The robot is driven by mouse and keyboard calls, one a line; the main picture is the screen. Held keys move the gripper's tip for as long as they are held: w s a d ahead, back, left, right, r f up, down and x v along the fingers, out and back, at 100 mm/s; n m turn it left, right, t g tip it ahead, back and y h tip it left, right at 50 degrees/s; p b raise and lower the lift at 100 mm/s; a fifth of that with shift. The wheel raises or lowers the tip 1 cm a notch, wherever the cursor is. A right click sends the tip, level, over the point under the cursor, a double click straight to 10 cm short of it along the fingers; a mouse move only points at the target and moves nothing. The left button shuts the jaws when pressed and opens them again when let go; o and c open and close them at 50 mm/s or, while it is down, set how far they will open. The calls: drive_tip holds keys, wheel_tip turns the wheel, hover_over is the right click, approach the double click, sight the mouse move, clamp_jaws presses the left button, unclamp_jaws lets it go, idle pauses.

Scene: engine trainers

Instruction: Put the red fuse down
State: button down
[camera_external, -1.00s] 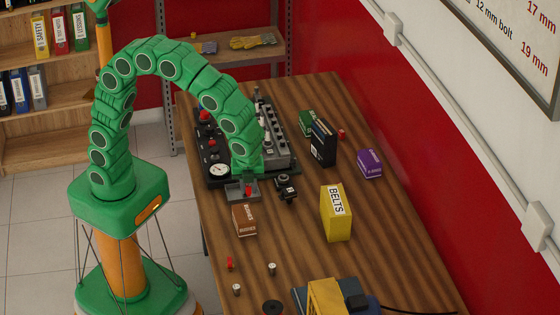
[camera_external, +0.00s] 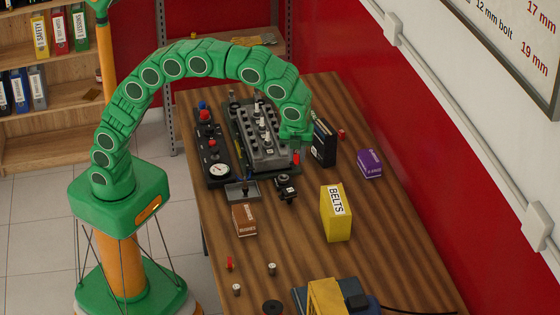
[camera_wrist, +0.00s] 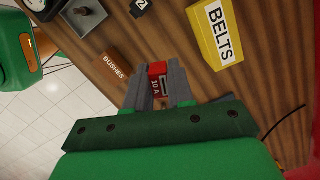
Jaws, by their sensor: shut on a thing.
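My gripper (camera_external: 296,148) is above the wooden table, to the right of the engine block (camera_external: 270,158) and left of the black box. It is shut on the red fuse (camera_external: 296,159), which shows below the fingers. In the wrist view my gripper (camera_wrist: 158,76) has the red fuse (camera_wrist: 158,69), marked 10 A, between its two grey fingers. The fuse appears held above the table; the exact gap cannot be told.
A grey tray (camera_external: 252,188) and a small black device (camera_external: 286,189) lie in front of the engine block. A black box (camera_external: 323,155), purple box (camera_external: 370,164), yellow BELTS box (camera_external: 337,222) and brown BUSHES box (camera_external: 244,220) stand around. Table (camera_external: 295,240) is bare between BUSHES and BELTS.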

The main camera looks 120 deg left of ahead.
hover_over(341, 202)
drive_tip(key=shift+d+f, duration=0.2)
drive_tip(key=shift+f, duration=4.5)
drive_tip(key=shift+w+f, duration=0.1)
drive_tip(key=shift+f, duration=0.1)
drive_tip(key=shift+a+f, duration=0.1)
drive_tip(key=shift+f, duration=1.4)
drive_tip(key=c, duration=1)
unclamp_jaws()
drive_tip(key=shift+f, duration=0.1)
